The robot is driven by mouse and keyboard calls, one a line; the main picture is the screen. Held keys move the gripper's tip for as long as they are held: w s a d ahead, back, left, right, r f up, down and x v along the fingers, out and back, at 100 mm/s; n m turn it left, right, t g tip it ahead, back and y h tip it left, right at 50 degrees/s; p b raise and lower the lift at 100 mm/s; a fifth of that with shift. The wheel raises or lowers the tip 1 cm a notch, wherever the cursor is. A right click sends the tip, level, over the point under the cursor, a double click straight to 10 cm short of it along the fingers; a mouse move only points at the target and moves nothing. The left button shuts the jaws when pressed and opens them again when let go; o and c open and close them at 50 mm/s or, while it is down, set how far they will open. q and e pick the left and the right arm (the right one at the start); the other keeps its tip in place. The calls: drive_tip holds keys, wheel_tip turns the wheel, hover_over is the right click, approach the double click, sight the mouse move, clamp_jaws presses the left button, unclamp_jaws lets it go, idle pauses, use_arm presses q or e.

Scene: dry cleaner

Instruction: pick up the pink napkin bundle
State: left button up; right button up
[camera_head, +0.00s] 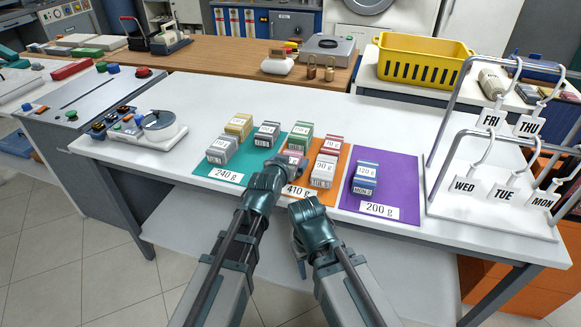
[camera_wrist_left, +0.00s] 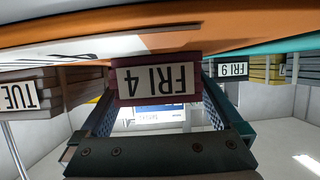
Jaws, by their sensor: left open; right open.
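The pink napkin bundle (camera_head: 294,155) sits on the orange mat (camera_head: 345,154), partly hidden behind my left gripper in the head view. In the left wrist view, which looks upside down, a dark pink bundle (camera_wrist_left: 155,80) with a white tag reading FRI 4 lies between the two fingers. My left gripper (camera_head: 284,165) is open, with its fingertips at the near side of the bundle. I cannot tell whether the fingers touch it. My right gripper (camera_head: 302,266) is open and empty, lower, in front of the counter's near edge.
Grey (camera_head: 322,172) and red (camera_head: 331,144) bundles stand close to the right on the orange mat. Several bundles stand on the teal mat (camera_head: 212,173) to the left, and a blue one (camera_head: 365,175) on the purple mat (camera_head: 400,190). A white rack (camera_head: 490,215) with day tags stands right.

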use_arm(q)
drive_tip(key=shift+w, duration=0.1)
drive_tip(key=shift+c, duration=0.3)
drive_tip(key=c, duration=1.2)
drive_tip(key=shift+r, duration=0.1)
use_arm(e)
drive_tip(key=shift+r, duration=0.1)
